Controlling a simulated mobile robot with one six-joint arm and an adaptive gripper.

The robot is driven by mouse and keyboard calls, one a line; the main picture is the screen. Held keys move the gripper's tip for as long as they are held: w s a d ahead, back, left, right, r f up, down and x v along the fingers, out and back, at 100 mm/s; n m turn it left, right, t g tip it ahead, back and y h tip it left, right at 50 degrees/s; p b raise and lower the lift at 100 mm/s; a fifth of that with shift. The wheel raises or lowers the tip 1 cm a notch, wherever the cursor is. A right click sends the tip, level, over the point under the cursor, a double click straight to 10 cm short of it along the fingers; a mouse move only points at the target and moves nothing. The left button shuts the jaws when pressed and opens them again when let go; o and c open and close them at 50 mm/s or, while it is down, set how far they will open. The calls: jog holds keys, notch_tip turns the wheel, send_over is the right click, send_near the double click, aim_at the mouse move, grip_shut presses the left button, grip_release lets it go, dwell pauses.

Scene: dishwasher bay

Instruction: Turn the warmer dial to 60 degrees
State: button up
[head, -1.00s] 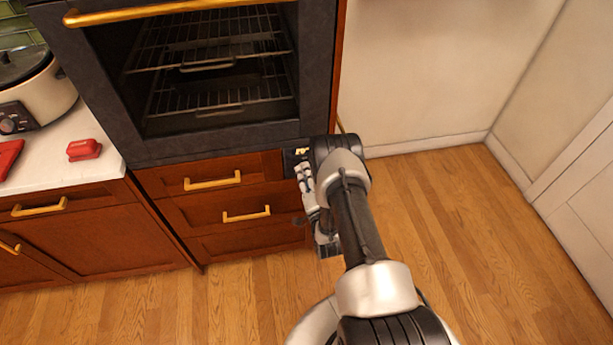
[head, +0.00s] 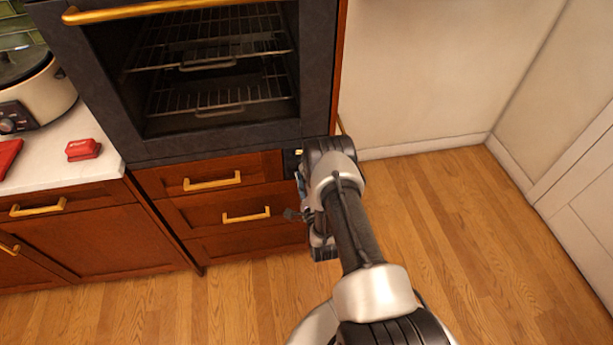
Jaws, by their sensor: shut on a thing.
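My gripper (head: 298,205) is at the right end of the drawer front, just below the oven, and my wrist largely covers it. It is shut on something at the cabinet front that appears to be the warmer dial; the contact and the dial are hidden. A strip of a small black panel (head: 290,162) with a gold detail shows beside my wrist, under the oven's lower right corner. The dial's marks and angle cannot be read.
The black oven (head: 235,150) with wire racks is above the wooden drawers (head: 232,193) with gold handles. A slow cooker (head: 45,95) and a red object (head: 83,150) are on the white counter at left. The wood floor (head: 450,220) at right is clear.

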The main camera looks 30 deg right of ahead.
jog(key=shift+r+m, duration=0.15)
jog(key=shift+m, duration=0.35)
jog(key=o, duration=1.1)
jog(key=shift+c, duration=0.2)
jog(key=o, duration=0.5)
notch_tip(320, 180, up, 8)
jog(key=shift+w, duration=0.45)
jog(key=shift+s+d+r, duration=0.1)
jog(key=shift+s+r, duration=0.2)
jog(key=shift+r, duration=0.25)
jog(key=shift+s+d+r, duration=0.1)
jog(key=shift+s+r, duration=0.2)
jog(key=shift+r, duration=0.2)
jog(key=c, duration=0.5)
jog(key=shift+w+f, duration=0.1)
jog(key=shift+w, duration=0.1)
jog(key=shift+s+a, duration=0.1)
jog(key=shift+a, duration=0.05)
